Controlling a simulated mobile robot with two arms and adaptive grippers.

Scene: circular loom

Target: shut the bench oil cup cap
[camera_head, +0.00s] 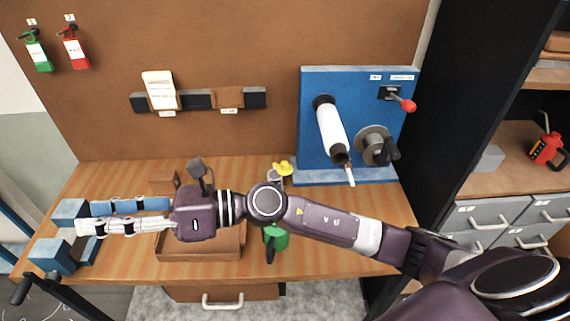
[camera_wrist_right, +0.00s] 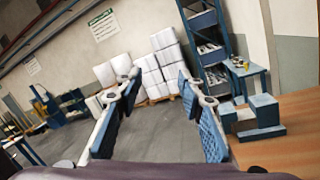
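A small cup with a yellow cap-like top (camera_head: 283,168) stands at the back of the wooden bench, just left of the blue panel's base. I take it for the oil cup. Its yellow part looks raised and tilted to the right, but it is small and my arm passes in front of its lower side. My right gripper (camera_head: 88,217) reaches left over the bench, well left of the cup. In the right wrist view its fingers (camera_wrist_right: 157,82) stand wide apart with nothing between them. My left gripper is not in view.
Blue blocks (camera_head: 50,255) stand at the bench's left end, by my right fingertips. A brown tray (camera_head: 190,254) and a green can (camera_head: 277,238) lie partly under my arm. A blue panel (camera_head: 350,90) with a white roller (camera_head: 331,125) and red-knobbed lever (camera_head: 405,104) stands behind.

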